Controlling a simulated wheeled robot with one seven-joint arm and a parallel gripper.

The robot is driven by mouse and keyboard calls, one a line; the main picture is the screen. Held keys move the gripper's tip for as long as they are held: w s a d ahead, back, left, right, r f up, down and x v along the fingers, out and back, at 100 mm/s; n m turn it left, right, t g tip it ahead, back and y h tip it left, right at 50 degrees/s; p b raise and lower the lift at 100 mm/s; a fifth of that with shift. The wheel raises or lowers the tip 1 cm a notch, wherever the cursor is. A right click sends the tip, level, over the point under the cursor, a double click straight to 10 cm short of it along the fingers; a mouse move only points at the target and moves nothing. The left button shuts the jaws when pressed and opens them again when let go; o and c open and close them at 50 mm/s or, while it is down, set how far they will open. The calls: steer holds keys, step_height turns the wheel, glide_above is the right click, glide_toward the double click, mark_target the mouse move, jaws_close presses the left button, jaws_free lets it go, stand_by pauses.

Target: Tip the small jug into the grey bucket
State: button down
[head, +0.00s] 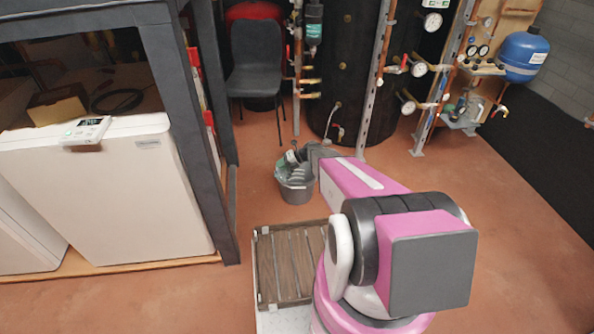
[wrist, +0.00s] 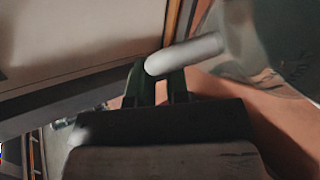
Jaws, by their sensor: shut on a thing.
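The grey bucket (head: 297,190) stands on the floor in the middle of the head view, past the end of my arm. The small jug (head: 291,158) is a greyish, see-through shape at the bucket's mouth; it looks tilted, but its exact pose is unclear. In the wrist view my gripper (wrist: 157,84) is shut on the jug's pale, rounded handle (wrist: 190,53). The jug's translucent body shows at the upper right of that view. My arm partly covers the gripper in the head view. I cannot tell what is inside the jug or bucket.
A slatted wooden crate (head: 288,262) lies near my arm. A white cabinet (head: 105,190) and dark frame post (head: 205,130) stand to the left. A grey chair (head: 257,70), black tank (head: 340,60) and pipework are behind. The floor at right is clear.

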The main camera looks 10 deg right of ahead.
steer(key=shift+w+d+r+m+g+y, duration=0.1)
steer(key=shift+w+d+m+g+y, duration=0.5)
steer(key=shift+w+d+y, duration=0.4)
stand_by(1.0)
steer(key=shift+w+d+m+g+y+p, duration=0.3)
steer(key=shift+w+d+m+y, duration=0.25)
steer(key=shift+w+d, duration=0.5)
stand_by(0.6)
steer(key=shift+w+d+r+m+g+y+p, duration=0.35)
steer(key=shift+w+d+m+y, duration=0.2)
steer(key=shift+w+d+y, duration=0.3)
stand_by(0.8)
